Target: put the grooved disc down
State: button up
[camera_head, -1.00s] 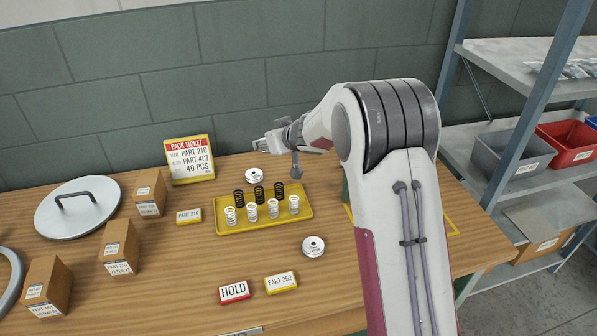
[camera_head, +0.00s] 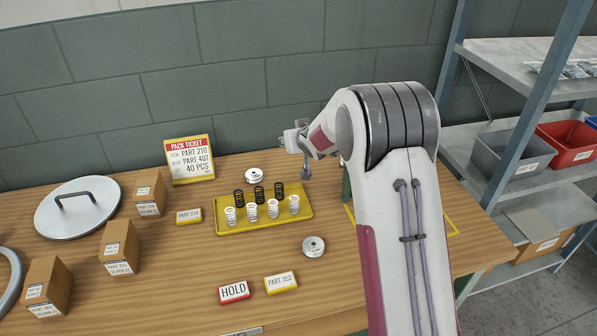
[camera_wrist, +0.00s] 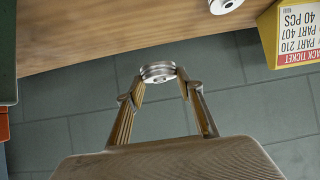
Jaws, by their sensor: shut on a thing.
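The grooved disc (camera_wrist: 158,71) is silver, with rings around its edge, and is held between the two fingertips of my gripper (camera_wrist: 160,81) in the wrist view. It is in the air, apart from the wooden table. In the head view my wrist end hangs above the table's back part, to the right of the yellow tray's far side; the held disc cannot be made out there. Two similar silver discs lie on the table: one behind the tray (camera_head: 255,175), the other in front of its right end (camera_head: 313,246).
The yellow tray (camera_head: 264,228) holds several white and black springs. Tags reading HOLD (camera_head: 234,291) and PART 352 (camera_head: 281,282) lie in front. A pack ticket (camera_head: 190,159) stands at the back. Boxes (camera_head: 118,246) and a lidded round thing (camera_head: 78,207) fill the left.

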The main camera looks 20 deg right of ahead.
jog(key=shift+d+f+m+h, duration=0.2)
jog(key=shift+d+m+h, duration=0.1)
jog(key=shift+d, duration=0.2)
jog(key=shift+s+d+f, duration=0.3)
jog(key=shift+s+f, duration=0.05)
jog(key=shift+f, duration=0.05)
dwell(0.4)
jog(key=shift+f, duration=2)
jog(key=shift+f, duration=2)
jog(key=shift+f, duration=0.15)
jog(key=o, duration=1.5)
jog(key=shift+c, duration=0.2)
